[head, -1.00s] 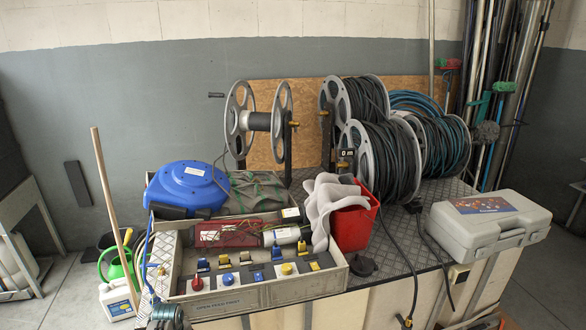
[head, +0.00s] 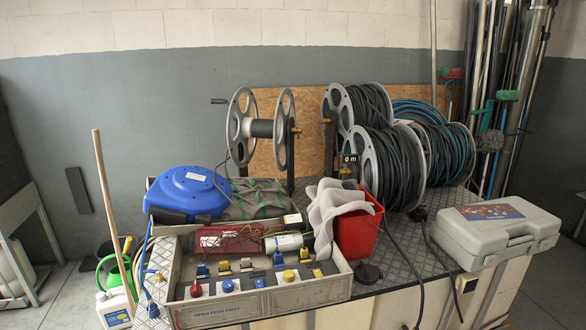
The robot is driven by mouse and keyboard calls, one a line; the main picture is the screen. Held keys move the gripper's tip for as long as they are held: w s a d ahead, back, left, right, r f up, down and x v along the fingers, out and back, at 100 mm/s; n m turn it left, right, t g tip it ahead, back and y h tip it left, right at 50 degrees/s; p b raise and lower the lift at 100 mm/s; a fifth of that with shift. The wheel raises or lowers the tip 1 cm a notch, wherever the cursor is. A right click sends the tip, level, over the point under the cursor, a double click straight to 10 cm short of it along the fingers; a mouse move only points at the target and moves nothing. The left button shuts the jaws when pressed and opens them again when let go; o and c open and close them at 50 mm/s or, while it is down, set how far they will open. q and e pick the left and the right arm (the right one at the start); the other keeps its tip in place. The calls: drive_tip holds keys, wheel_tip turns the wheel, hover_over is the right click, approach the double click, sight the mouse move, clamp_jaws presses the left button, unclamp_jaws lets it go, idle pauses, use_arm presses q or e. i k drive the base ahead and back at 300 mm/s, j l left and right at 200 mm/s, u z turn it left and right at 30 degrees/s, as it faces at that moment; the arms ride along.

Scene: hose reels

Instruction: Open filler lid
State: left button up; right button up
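Neither of my grippers shows in the head view. I cannot pick out a filler lid with certainty. A small black round piece (head: 367,272) lies on the checker-plate bench top (head: 402,273), right of the grey tray, but I cannot tell if it is a lid. A red container (head: 358,232) stands behind it, with a grey wavy piece (head: 335,212) leaning over its left side.
A grey tray (head: 272,303) with sockets and coloured switches fills the front left. A blue reel (head: 188,190), metal hose reels (head: 385,160) and a grey case (head: 497,230) crowd the bench. A wooden pole (head: 112,205) and white jug (head: 113,307) stand left.

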sight(367, 269)
drive_tip(key=i+l, duration=0.15)
drive_tip(key=l, duration=0.25)
drive_tip(key=i+l+u, duration=0.15)
drive_tip(key=l, duration=0.25)
drive_tip(key=i+l, duration=0.15)
drive_tip(key=l, duration=0.25)
